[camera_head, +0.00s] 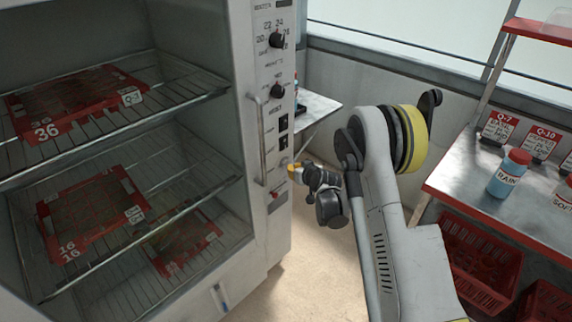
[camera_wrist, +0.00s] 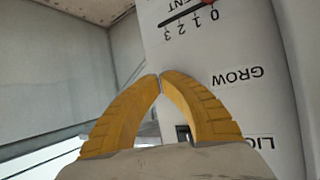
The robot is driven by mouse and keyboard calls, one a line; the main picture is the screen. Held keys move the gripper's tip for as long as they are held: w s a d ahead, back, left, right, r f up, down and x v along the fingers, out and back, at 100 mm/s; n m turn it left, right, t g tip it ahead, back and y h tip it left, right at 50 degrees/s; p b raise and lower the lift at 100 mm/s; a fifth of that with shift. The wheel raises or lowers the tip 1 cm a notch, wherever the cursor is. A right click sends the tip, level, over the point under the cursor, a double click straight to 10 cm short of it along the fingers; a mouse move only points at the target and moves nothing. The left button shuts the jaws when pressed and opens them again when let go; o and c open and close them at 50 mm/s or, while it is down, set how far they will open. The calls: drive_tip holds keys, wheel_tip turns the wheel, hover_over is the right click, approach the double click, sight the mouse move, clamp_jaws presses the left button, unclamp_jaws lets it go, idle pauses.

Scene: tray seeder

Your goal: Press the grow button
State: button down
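The control panel (camera_head: 275,110) runs down the right front of the white cabinet. In the wrist view the panel (camera_wrist: 225,45) appears upside down, with the printed GROW label (camera_wrist: 237,76) beside my fingertips. No grow button shows clearly there; my fingers cover the area beside the label. A dark switch part (camera_wrist: 183,133) shows between the fingers, lower down near another, partly cut-off label. My gripper (camera_head: 292,170) is at the panel's lower part, below two black switches. Its yellow fingertips (camera_wrist: 160,77) meet, with nothing held. I cannot tell whether they touch the panel.
A vertical door handle (camera_head: 261,140) stands just left of the switches. Two knobs (camera_head: 277,41) are higher on the panel. Seed trays (camera_head: 90,215) lie on the open cabinet's wire racks. A bench (camera_head: 455,185) with bottles is at right, with red crates (camera_head: 480,265) beneath.

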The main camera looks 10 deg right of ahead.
idle(0.4)
drive_tip(key=shift+w+a, duration=0.25)
drive_tip(key=shift+w, duration=0.1)
drive_tip(key=shift+w+a, duration=0.3)
drive_tip(key=shift+w, duration=0.15)
idle(0.7)
drive_tip(key=shift+s, duration=0.1)
drive_tip(key=shift+s+d, duration=0.55)
drive_tip(key=shift+s, duration=0.15)
idle(0.3)
drive_tip(key=s+d, duration=0.1)
drive_tip(key=s, duration=0.1)
drive_tip(key=s+d, duration=0.2)
idle(0.4)
